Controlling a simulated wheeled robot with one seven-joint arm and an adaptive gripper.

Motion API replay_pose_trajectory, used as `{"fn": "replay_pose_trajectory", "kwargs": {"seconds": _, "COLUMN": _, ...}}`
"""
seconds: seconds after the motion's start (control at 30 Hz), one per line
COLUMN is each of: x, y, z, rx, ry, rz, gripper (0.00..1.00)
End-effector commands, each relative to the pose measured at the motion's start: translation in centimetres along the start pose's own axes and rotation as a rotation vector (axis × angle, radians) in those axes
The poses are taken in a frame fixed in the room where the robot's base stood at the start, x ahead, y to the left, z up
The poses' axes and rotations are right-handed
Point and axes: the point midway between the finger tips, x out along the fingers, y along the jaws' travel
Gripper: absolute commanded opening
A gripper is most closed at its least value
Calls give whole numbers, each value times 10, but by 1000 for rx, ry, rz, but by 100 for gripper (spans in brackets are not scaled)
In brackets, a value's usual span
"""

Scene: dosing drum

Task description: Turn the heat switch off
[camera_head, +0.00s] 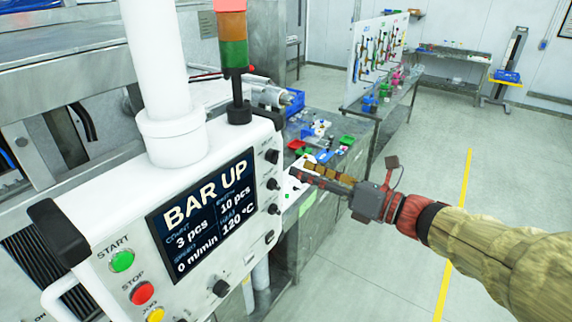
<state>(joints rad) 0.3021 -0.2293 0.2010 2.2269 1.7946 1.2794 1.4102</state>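A white control panel (112,225) stands at the left, with a dark screen (205,215) reading "BAR UP", 3 pcs, 10 pcs, 0 m/min and 120 °C. Several black knobs run down its right edge, including a top knob (271,156), a second knob (272,184) and a third knob (273,209). Their small labels are unreadable, so I cannot tell which is the heat switch. My gripper (300,170) reaches in from the right, its fingers pointing left toward the upper knobs. It appears apart from the panel. The finger gap is unclear.
A green START button (122,261) and red STOP button (142,293) are at lower left. A white post and signal tower (233,40) rise above the panel. A cluttered bench (310,220) lies behind my gripper. The floor at right is open.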

Motion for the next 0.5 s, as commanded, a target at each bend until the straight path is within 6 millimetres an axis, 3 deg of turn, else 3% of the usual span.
{"fn": "replay_pose_trajectory", "kwargs": {"seconds": 0.17, "x": 10, "y": 0, "z": 0, "rx": 28, "ry": 2, "rz": 2, "gripper": 37}}
{"fn": "replay_pose_trajectory", "kwargs": {"seconds": 0.5, "x": 59, "y": 1, "z": -1, "rx": 26, "ry": 5, "rz": 2, "gripper": 37}}
